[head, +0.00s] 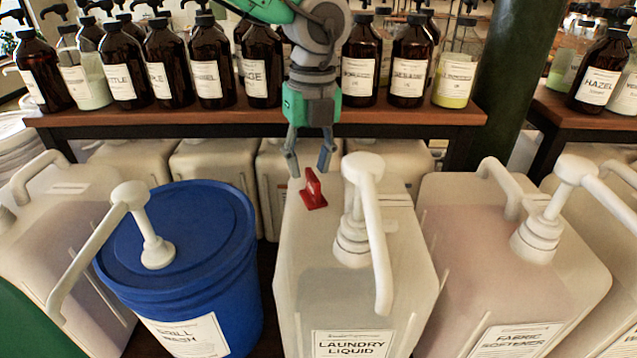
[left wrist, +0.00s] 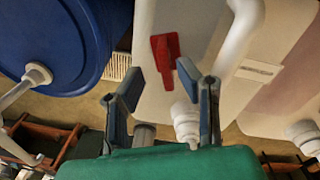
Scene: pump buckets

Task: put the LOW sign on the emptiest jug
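A small red sign (head: 313,190) stands on top of the white LAUNDRY LIQUID jug (head: 310,270), left of its pump; no lettering on the sign is readable. My left gripper (head: 308,168) is open, pointing down just above and behind the sign. In the left wrist view the sign (left wrist: 165,58) shows just beyond and between the two fingertips (left wrist: 159,82), apart from them. The FABRIC SOFTENER jug (head: 450,240) stands to the right with a pinkish tint inside. Another white jug (head: 70,200) is at the left. My right gripper is out of view.
A blue bucket (head: 200,230) with a white pump stands left of the laundry jug. White pump spouts (head: 375,230) rise close to the sign. Behind is a wooden shelf (head: 400,116) with several brown bottles (head: 210,65). More white jugs (head: 215,160) stand below it.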

